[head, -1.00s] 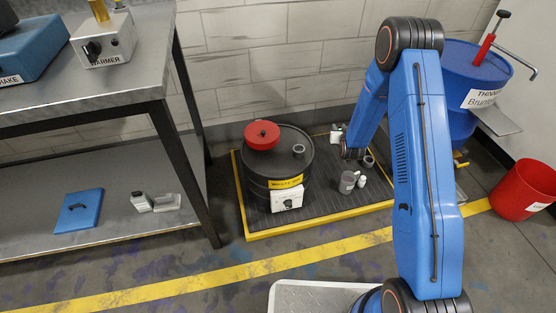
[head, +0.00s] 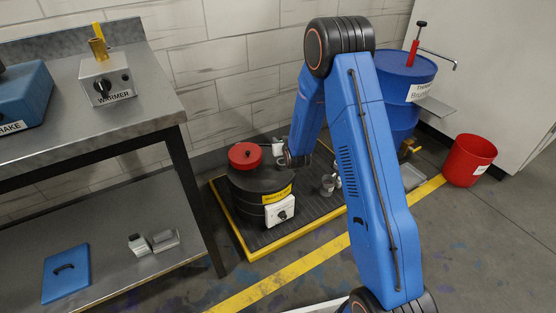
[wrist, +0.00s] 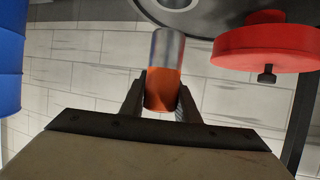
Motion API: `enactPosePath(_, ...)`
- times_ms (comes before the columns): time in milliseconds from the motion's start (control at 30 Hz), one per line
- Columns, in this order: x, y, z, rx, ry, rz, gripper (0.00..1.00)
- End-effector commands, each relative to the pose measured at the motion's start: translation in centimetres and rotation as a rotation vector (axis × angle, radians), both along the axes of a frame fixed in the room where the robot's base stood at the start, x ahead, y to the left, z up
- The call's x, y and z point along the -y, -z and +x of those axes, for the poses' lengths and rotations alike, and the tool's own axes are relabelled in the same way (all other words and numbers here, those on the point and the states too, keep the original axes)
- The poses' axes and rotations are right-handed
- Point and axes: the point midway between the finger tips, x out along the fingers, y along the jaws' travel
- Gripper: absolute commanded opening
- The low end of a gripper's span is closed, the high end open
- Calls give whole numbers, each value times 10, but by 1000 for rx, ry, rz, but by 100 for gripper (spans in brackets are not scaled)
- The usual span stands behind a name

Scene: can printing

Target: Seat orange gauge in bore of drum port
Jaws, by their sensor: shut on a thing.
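My gripper (wrist: 162,88) is shut on the orange gauge (wrist: 163,92), a short cylinder with an orange body and a bare grey metal end. In the wrist view the metal end points away from the gripper, toward the pale ring of the drum port (wrist: 182,4), partly cut off at the top edge. I cannot tell whether the gauge touches the ring. The black drum (head: 250,183) stands on the floor platform in the head view. My arm's end is at the drum's right top edge, where it hides the port, and the gauge is not discernible there.
A red round lid (head: 245,155) sits on the drum beside the port; it also shows close to the gauge in the wrist view (wrist: 270,45). The yellow-edged platform (head: 240,238) holds small cups at right. A steel bench (head: 120,105) stands left, a blue drum (head: 403,85) right.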

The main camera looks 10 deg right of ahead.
Motion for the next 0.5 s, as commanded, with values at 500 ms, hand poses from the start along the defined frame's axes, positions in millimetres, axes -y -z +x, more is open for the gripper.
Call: enactPosePath(500,0,47,0,-2,0,0,2)
